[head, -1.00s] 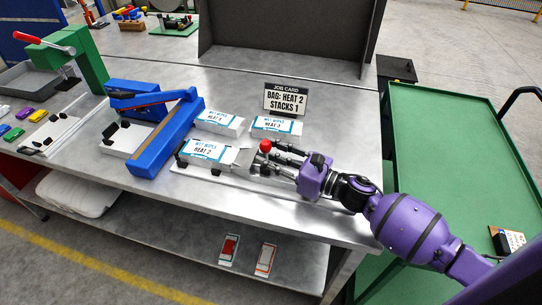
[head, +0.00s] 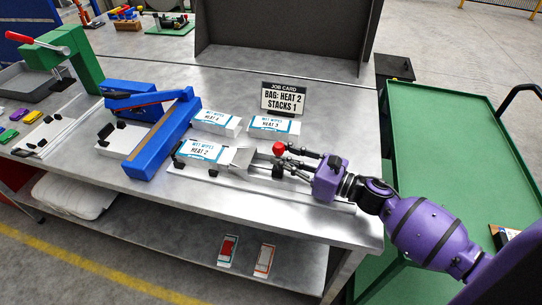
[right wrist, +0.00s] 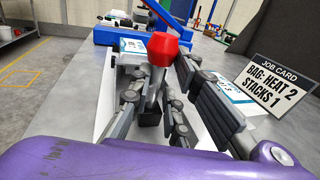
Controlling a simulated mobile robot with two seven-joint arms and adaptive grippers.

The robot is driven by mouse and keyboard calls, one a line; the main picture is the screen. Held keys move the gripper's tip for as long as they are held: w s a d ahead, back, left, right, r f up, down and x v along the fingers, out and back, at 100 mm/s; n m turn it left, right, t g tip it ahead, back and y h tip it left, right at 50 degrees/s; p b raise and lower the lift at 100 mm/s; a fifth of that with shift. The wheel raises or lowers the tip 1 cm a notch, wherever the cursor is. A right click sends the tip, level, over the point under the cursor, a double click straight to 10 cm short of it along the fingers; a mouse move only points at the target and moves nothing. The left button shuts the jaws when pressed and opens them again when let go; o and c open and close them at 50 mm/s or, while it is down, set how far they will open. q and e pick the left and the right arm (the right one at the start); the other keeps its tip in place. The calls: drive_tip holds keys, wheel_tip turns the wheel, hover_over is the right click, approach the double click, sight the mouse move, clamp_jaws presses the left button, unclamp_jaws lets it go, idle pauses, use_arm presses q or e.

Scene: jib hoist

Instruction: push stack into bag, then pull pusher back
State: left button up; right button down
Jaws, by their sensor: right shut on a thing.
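The bag labelled HEAT 2 (head: 203,151) lies on a white base plate (head: 225,179) on the bench. A grey metal chute (head: 243,157) stands at its right end. The pusher's red knob (head: 279,148) is right of the chute, with a gap between them. It also shows in the right wrist view (right wrist: 162,47). My right gripper (head: 284,161) is shut on the pusher's handle below the knob. No loose stack shows between chute and gripper; I cannot see inside the bag. My left gripper is not in view.
Bags HEAT 4 (head: 217,120) and HEAT 3 (head: 271,126) lie behind. A job card (head: 284,99) reads "BAG: HEAT 2 STACKS 1". A blue sealer (head: 160,145) stands left. A green cart (head: 455,150) stands right of the bench.

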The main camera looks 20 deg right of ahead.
drive_tip(key=w+d+b+v, duration=0.1)
drive_tip(key=v, duration=0.5)
drive_tip(key=d+b+v, duration=0.1)
drive_tip(key=v, duration=0.5)
drive_tip(key=w+d+b+v, duration=0.1)
drive_tip(key=v, duration=0.5)
drive_tip(key=shift+w+d+f, duration=0.15)
drive_tip(key=shift+w+f, duration=0.1)
drive_tip(key=shift+f, duration=0.1)
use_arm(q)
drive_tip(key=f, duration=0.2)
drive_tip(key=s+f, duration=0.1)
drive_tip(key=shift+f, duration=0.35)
use_arm(e)
drive_tip(key=shift+d, duration=0.1)
drive_tip(key=c, duration=1.9)
unclamp_jaws()
drive_tip(key=shift+o, duration=0.3)
drive_tip(key=shift+s+d+r, duration=0.1)
drive_tip(key=shift+s+r, duration=0.1)
drive_tip(key=shift+s, duration=0.05)
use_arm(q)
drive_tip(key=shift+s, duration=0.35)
use_arm(e)
drive_tip(key=shift+w, duration=0.15)
drive_tip(key=shift+d, duration=0.1)
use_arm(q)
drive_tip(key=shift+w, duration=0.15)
use_arm(e)
drive_tip(key=shift+r, duration=0.1)
